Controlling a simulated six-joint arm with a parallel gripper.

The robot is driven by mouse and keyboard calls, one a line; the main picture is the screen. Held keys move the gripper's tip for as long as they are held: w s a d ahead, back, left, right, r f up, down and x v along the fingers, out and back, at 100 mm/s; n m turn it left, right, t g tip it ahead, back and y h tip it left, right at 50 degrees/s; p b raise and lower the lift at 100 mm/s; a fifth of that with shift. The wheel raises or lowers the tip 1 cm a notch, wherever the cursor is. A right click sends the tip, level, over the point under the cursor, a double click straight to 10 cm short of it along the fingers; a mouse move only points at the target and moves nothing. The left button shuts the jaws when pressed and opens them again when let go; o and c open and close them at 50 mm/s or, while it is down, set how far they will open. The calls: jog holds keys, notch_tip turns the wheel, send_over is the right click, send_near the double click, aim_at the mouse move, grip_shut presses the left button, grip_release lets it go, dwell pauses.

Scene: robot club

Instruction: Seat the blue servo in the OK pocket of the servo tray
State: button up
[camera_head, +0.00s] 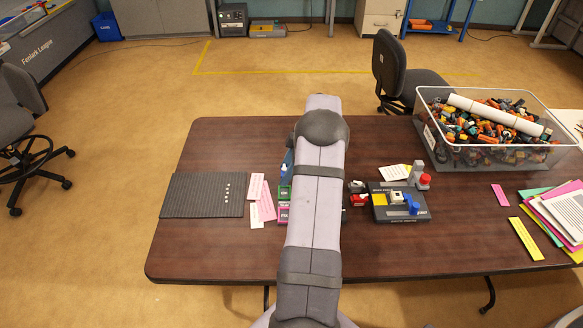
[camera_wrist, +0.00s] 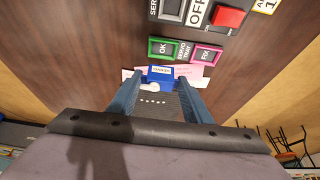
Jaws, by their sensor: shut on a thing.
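The blue servo (camera_wrist: 160,72) shows in the wrist view with a pale label on top and a white round part at its near side. My gripper (camera_wrist: 160,80) is shut on it, one finger on each side. The servo tray has a green-rimmed OK pocket (camera_wrist: 178,49) and a magenta-rimmed FIX pocket (camera_wrist: 219,54), both just beyond the servo in the wrist view. The servo appears apart from the OK pocket; its height is unclear. In the head view my arm covers most of the gripper and part of the tray, whose green OK pocket (camera_head: 285,190) shows left of the arm.
A dark tester board (camera_head: 380,208) with grey, red and blue parts stands right of my arm. A clear bin (camera_head: 430,135) of mixed parts is at the back right. Pink slips (camera_head: 265,205) and a dark ribbed mat (camera_head: 200,200) lie left of the tray.

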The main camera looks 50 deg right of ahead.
jog(key=shift+f, duration=0.15)
jog(key=shift+f+b, duration=0.85)
jog(key=shift+f, duration=1)
jog(key=shift+f+b, duration=0.3)
jog(key=shift+b, duration=0.95)
dwell(0.8)
jog(key=shift+f+b, duration=1.15)
jog(key=shift+b, duration=0.4)
dwell(1.7)
jog(key=o, duration=1.5)
